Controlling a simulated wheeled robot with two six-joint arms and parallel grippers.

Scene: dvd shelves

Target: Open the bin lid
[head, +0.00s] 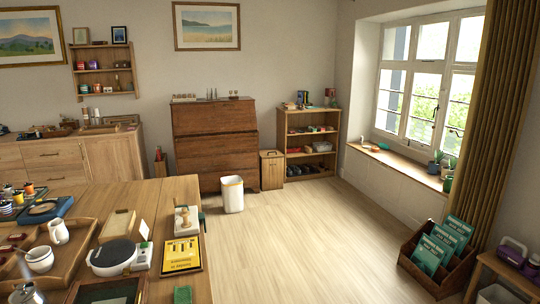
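A white bin (232,194) with a yellowish rim stands on the floor in the middle of the room, in front of the wooden bureau. It looks open at the top, and I cannot make out a lid on it. A tall wooden box (271,171) stands upright just behind it to the right, between the bureau and the low shelf. Its top looks shut with a flat wooden lid (271,153). Which of the two is the bin with the lid, I cannot tell. Neither of my grippers shows in the head view.
A cluttered wooden table (150,196) fills the near left. The bureau (214,138) and a low shelf (308,166) line the back wall. A crate of green-blue booklets (407,247) stands at the near right. The wooden floor (310,240) between is clear.

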